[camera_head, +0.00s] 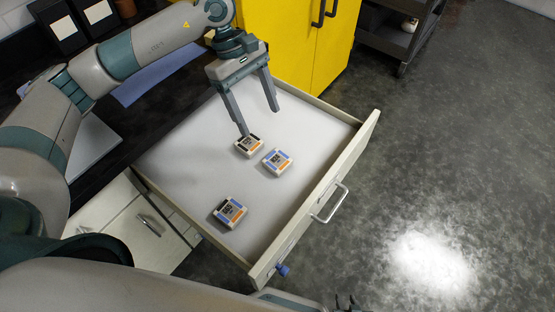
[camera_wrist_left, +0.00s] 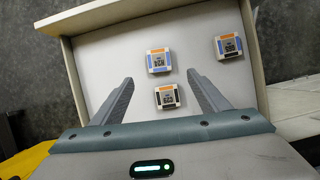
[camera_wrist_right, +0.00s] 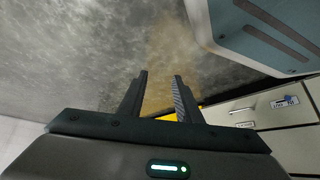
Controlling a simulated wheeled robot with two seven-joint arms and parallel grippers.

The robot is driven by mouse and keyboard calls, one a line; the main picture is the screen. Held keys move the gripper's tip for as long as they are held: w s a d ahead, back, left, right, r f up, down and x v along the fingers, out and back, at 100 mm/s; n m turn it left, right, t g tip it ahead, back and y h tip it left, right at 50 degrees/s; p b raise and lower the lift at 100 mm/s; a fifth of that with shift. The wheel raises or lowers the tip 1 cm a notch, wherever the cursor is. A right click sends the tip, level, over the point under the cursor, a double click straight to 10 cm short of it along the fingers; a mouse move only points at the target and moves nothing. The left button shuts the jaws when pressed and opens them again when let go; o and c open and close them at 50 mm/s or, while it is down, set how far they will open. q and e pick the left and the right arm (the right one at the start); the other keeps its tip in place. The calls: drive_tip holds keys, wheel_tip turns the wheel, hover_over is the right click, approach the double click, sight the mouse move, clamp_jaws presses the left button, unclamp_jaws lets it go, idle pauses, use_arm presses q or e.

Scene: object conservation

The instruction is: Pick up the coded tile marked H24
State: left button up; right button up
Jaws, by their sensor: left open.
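Three small square coded tiles lie in an open drawer (camera_head: 180,165). One tile (camera_head: 249,147) has black and orange edges; in the left wrist view it (camera_wrist_left: 167,97) is nearest my fingers. A second tile (camera_head: 277,161) with blue and orange edges is beside it, also in the left wrist view (camera_wrist_left: 158,61). A third tile (camera_head: 229,211), blue and orange with a dark side, lies apart nearer the front, also at right in the left wrist view (camera_wrist_left: 228,46). The codes are too small to read. My left gripper (camera_head: 259,120) is open, empty, above the black-edged tile. My right gripper (camera_wrist_right: 161,75) is open and empty over the floor.
The drawer's front panel (camera_head: 325,195) and raised side walls bound the tiles. A yellow cabinet (camera_head: 305,45) stands behind the drawer and a dark cart (camera_head: 395,30) further back. The drawer floor between the third tile and the other two is clear.

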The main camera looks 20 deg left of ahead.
use_arm(q)
drive_tip(key=p, duration=0.1)
approach(277, 160)
drive_tip(key=shift+p+x, duration=0.55)
drive_tip(key=shift+x, duration=0.7)
drive_tip(key=shift+s+d+f, duration=0.15)
drive_tip(key=shift+s+f, duration=0.05)
drive_tip(key=shift+f, duration=0.1)
use_arm(e)
drive_tip(key=s, duration=0.2)
drive_tip(key=shift+s+d+f, duration=0.1)
drive_tip(key=shift+s+f, duration=0.05)
drive_tip(key=shift+s, duration=0.2)
use_arm(q)
drive_tip(key=shift+d+f+p, duration=0.1)
drive_tip(key=shift+f+p, duration=0.1)
drive_tip(key=shift+p, duration=0.1)
drive_tip(key=p+x, duration=0.1)
drive_tip(key=x, duration=0.2)
drive_tip(key=shift+d+f+p, duration=0.1)
drive_tip(key=shift+f+p, duration=0.15)
drive_tip(key=shift+p, duration=0.15)
drive_tip(key=shift+d+f, duration=0.15)
drive_tip(key=shift+f, duration=0.4)
use_arm(e)
drive_tip(key=s+d+f+g, duration=0.2)
drive_tip(key=s+d, duration=0.1)
drive_tip(key=s, duration=0.5)
drive_tip(key=shift+d+f+g+h, duration=0.15)
drive_tip(key=shift+f+g+h, duration=0.15)
